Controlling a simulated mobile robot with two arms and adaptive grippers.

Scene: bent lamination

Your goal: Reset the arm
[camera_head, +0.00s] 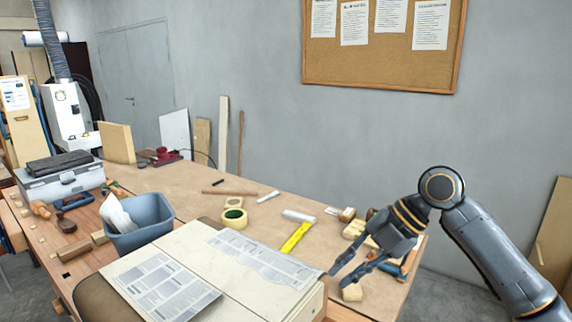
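My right gripper (348,272) is over the right end of the workbench (170,185), its fingers spread apart and pointing left and down. Nothing shows between its fingers. A small wooden block (352,292) lies just below the fingertips, and I cannot tell whether they touch it. My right arm comes in from the right edge, bent at the elbow. My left gripper is not in view.
Pale boards (190,250) with printed sheets (165,287) lie at the front. A grey-blue bin (150,222), a tape roll (234,218), a yellow tool (296,237) and several wood pieces (355,229) are on the bench. A grey toolbox (60,182) stands far left.

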